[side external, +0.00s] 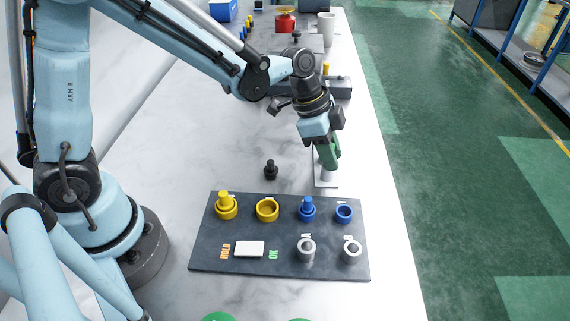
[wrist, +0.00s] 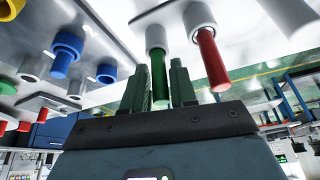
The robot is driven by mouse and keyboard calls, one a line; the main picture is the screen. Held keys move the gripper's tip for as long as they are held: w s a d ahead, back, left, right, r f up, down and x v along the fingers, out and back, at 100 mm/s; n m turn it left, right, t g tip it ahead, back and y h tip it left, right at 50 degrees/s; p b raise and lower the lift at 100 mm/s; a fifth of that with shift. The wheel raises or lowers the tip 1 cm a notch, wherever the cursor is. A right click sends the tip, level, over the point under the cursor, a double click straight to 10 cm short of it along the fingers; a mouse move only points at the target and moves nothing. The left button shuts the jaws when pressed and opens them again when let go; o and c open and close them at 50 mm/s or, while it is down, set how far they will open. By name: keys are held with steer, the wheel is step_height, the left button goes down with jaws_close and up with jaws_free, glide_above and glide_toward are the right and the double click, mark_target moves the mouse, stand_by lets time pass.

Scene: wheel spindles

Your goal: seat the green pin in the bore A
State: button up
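My gripper (side external: 328,150) is low over a small pale stand (side external: 325,183), behind the dark panel. In the wrist view, the green pin (wrist: 158,75) runs lengthwise between the two dark green fingers of my gripper (wrist: 160,75). Its far end is in a pale cylindrical holder (wrist: 157,37). I cannot tell whether both fingers touch the pin; in the side view the fingers hide it. Two grey ring bores stand at the panel's right front, a left one (side external: 307,249) and a right one (side external: 352,250). Both look empty.
A red pin (wrist: 211,60) stands close beside the green pin. The panel (side external: 285,273) also holds a yellow pin (side external: 224,203), a yellow ring (side external: 267,210), a blue pin (side external: 307,208) and a blue ring (side external: 344,212). A black peg (side external: 270,169) stands behind it.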

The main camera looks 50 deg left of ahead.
jaws_close()
steer(key=shift+r, duration=0.1)
steer(key=shift+r, duration=0.8)
step_height(320, 180, up, 2)
steer(key=shift+r, duration=0.1)
steer(key=s+d+r, duration=0.7)
steer(key=s+d, duration=0.1)
steer(key=s+d+f, duration=0.2)
steer(key=s, duration=0.6)
steer(key=shift+d+f, duration=0.2)
steer(key=shift+f, duration=4)
